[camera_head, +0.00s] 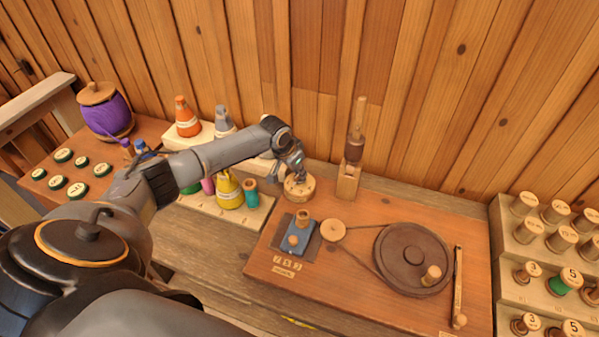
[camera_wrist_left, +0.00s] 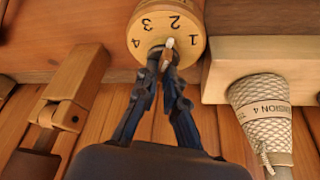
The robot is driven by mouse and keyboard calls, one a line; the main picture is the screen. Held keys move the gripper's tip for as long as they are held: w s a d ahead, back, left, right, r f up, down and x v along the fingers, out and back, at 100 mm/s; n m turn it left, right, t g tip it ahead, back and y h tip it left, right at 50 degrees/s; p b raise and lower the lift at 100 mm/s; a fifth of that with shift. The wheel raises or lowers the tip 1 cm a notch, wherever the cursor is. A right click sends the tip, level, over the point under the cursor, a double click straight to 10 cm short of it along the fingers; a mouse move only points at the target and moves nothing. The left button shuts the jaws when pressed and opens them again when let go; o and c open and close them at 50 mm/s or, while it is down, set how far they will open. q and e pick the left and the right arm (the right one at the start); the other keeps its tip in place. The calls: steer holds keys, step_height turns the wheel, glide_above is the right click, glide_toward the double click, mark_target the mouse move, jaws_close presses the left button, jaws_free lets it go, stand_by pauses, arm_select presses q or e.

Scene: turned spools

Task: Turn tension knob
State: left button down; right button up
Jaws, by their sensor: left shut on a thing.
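The tension knob is a round wooden dial (camera_head: 299,188) at the back left of the orange-brown winder board (camera_head: 400,215). In the left wrist view the dial (camera_wrist_left: 165,30) shows the numbers 1, 2, 3 and 4 on its face and a small white-tipped pointer at its centre. My left gripper (camera_head: 296,172) comes down onto the dial from above. In the left wrist view its dark fingers (camera_wrist_left: 167,57) are shut on the centre of the dial, and the fingertips partly cover the grip there. My right gripper is in neither view.
A large dark wheel (camera_head: 412,259) with a belt and a small pulley (camera_head: 333,230) are on the board. Thread cones (camera_head: 229,190) stand at left. Spool racks (camera_head: 545,250) are at right.

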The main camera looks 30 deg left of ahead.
arm_select(q)
steer(key=m+b, duration=0.1)
steer(key=m+h+b, duration=0.1)
steer(key=m, duration=0.1)
steer(key=shift+a+f, duration=0.1)
steer(key=shift+f, duration=0.15)
steer(key=m+b, duration=0.2)
steer(key=shift+w+m+g+h+b, duration=0.1)
steer(key=shift+m+g+h+b, duration=0.2)
steer(key=shift+g+h, duration=0.1)
steer(key=m+h+b, duration=0.1)
steer(key=m+b, duration=0.1)
steer(key=m, duration=0.1)
steer(key=shift+g+b, duration=0.35)
steer(key=shift+g, duration=0.05)
steer(key=shift+r+m+g+b, duration=0.2)
steer(key=shift+m+g+b, duration=0.1)
steer(key=shift+m+b, duration=0.35)
steer(key=c, duration=1.4)
jaws_free()
steer(key=shift+c, duration=0.2)
